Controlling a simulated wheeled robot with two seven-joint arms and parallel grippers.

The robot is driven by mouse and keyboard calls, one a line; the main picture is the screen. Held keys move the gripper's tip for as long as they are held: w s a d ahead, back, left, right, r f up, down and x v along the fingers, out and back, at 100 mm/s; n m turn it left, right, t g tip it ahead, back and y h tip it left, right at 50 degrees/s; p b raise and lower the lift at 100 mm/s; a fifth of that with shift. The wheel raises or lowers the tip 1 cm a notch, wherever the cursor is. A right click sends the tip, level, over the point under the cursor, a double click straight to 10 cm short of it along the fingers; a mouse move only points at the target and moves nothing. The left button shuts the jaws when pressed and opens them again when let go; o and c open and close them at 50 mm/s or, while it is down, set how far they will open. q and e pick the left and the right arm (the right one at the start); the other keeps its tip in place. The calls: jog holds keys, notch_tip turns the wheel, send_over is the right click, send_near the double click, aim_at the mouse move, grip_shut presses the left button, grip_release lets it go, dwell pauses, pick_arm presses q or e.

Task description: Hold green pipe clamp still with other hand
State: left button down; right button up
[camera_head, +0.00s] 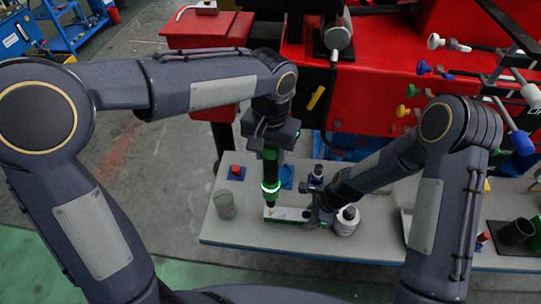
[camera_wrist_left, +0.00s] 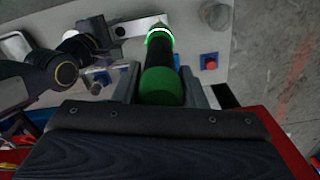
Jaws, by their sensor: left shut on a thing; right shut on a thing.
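The green pipe clamp (camera_head: 284,214), a long block with a pale top and green side, lies on the grey bench. It also shows as a pale bar in the left wrist view (camera_wrist_left: 136,27). My left gripper (camera_head: 269,152) is shut on a black and green tool (camera_head: 270,170) with a glowing green ring (camera_wrist_left: 160,36). The tool points down, its tip at the clamp's left part; I cannot tell whether they touch. My right gripper (camera_head: 310,215) is shut on the clamp's right end. Its fingertips are partly hidden.
On the grey bench (camera_head: 245,232) stand a grey cylinder (camera_head: 225,204) and a red button on a blue base (camera_head: 236,172) to the left. A white bottle (camera_head: 346,221) stands close right of my right gripper. A red machine (camera_head: 380,75) rises behind.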

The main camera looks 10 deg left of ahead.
jog(key=o, duration=1.2)
jog(key=v, duration=1.2)
jog(key=shift+s, duration=0.1)
